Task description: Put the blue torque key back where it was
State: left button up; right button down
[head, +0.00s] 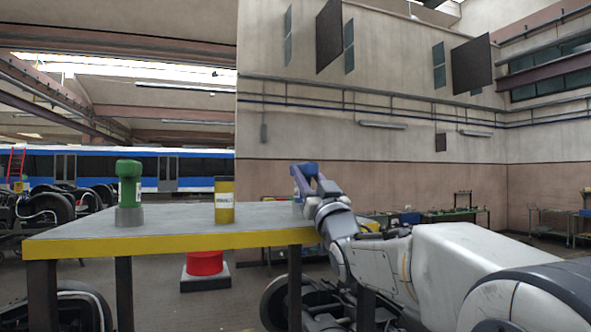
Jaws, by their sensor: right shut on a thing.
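My right gripper (308,184) is at the right end of the table (170,243). It is shut on a blue item, which looks like the blue torque key (305,168). The gripper hides much of the key. A pale part and a grey lower part show to the left of the fingers, close to the tabletop. I cannot tell whether its base touches the table. My left gripper is not in view.
A green key-like object with a grey base (129,193) stands upright on the table's left. A yellow cylinder with a white label (225,201) stands mid-table. The tabletop between these is clear.

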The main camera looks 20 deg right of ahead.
jog(key=shift+s+d+r, duration=0.1)
jog(key=shift+s+r, duration=0.25)
jog(key=shift+s, duration=0.3)
jog(key=shift+w+f, duration=0.2)
jog(key=shift+w, duration=0.1)
jog(key=shift+f+b, duration=0.1)
jog(key=shift+b, duration=0.2)
jog(key=shift+s, duration=0.15)
jog(key=shift+f, duration=0.1)
jog(key=c, duration=0.6)
grip_release()
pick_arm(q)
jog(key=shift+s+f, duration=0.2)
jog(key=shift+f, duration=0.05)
pick_arm(e)
jog(key=shift+o, duration=0.4)
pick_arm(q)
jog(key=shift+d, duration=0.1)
